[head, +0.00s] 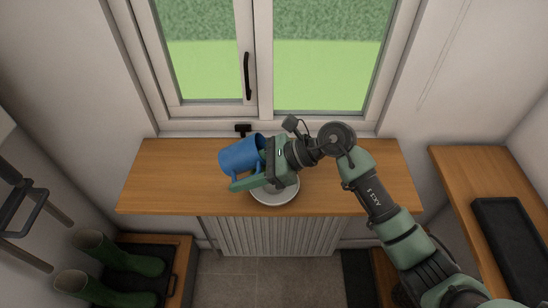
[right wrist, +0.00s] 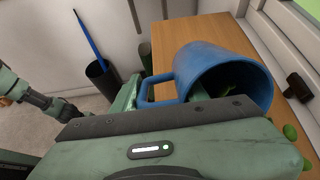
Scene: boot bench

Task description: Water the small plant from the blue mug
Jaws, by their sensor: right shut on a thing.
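What is inside the mug is not clear. The small plant is mostly hidden; a few round green leaves (right wrist: 290,132) show at the right wrist view's lower right. A white saucer (head: 273,203) lies on the sill beneath my gripper. My left gripper cannot be made out.
The wooden sill (head: 165,190) is clear at both ends. The window with its dark handle (head: 247,76) stands behind. Green boots (head: 110,290) stand at the lower left. A bench with a dark tray (head: 510,240) is at the right. A dark holder (right wrist: 103,80) contains a blue stick.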

